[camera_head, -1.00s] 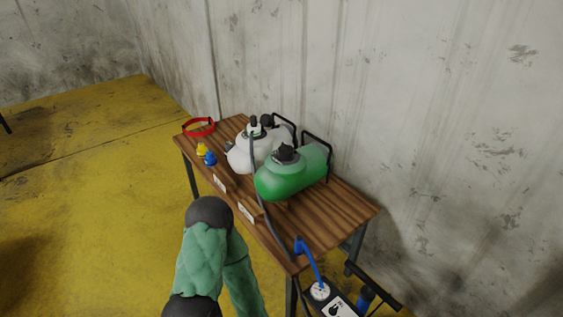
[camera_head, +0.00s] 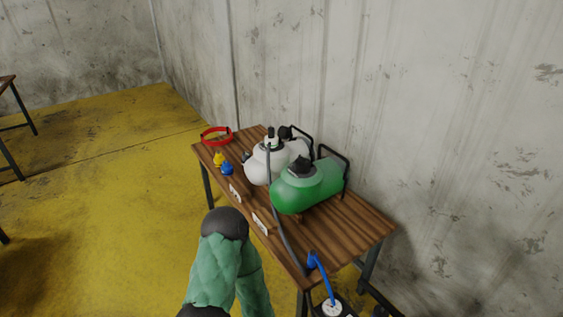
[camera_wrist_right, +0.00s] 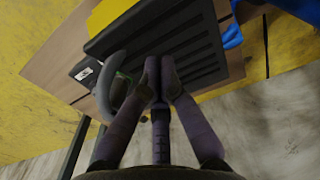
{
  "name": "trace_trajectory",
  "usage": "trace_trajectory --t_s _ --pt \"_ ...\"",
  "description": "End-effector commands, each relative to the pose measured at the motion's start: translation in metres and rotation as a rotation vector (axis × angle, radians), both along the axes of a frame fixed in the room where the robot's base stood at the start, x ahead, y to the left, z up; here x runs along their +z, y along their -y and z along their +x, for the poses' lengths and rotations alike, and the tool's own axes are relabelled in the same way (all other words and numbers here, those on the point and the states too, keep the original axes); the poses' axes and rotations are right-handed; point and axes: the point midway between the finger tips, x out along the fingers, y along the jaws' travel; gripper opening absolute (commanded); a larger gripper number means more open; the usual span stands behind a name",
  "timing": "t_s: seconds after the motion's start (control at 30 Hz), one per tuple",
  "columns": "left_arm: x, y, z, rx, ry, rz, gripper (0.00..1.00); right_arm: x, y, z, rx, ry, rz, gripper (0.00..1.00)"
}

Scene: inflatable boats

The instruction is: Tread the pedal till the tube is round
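A black ribbed pedal plate (camera_wrist_right: 190,50) with a yellow part (camera_wrist_right: 108,14) along its edge shows in the right wrist view. My right gripper (camera_wrist_right: 161,68) is over the plate with its fingertips together and nothing seen between them. Whether the tips touch the plate I cannot tell. A blue piece (camera_wrist_right: 232,36), possibly part of the tube, shows beside the plate; its roundness cannot be judged. In the head view a green arm link of mine shows at the bottom, but neither gripper does.
A wooden bench (camera_head: 345,235) by the wall carries a green tank (camera_head: 307,188), a white tank (camera_head: 258,170), small yellow (camera_head: 219,159) and blue (camera_head: 227,168) fittings and a red ring (camera_head: 217,136). A blue hose (camera_head: 322,275) rises at its near end. Yellow floor (camera_head: 110,200) is open at left.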

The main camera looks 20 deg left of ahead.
Motion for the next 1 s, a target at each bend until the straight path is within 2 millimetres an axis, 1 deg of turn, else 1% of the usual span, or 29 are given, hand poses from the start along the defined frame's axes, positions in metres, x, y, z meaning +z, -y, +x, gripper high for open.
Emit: trace_trajectory --t_s 0.07,0.4,0.57,1.0 --pt "-0.002 0.0 0.0 0.0 0.0 0.0 0.59 -0.003 0.0 0.0 0.0 0.0 0.0 0.0" --pt "-0.028 0.0 0.0 0.0 0.0 0.0 0.59 -0.033 0.0 0.0 0.0 -0.001 0.001 0.0" --pt "-0.025 0.0 0.0 0.0 0.0 0.0 0.59 -0.043 0.001 0.0 -0.001 0.0 0.0 0.0" --pt "-0.025 0.0 0.0 0.0 0.0 0.0 0.59 -0.08 0.002 0.002 -0.002 0.004 -0.003 0.0"
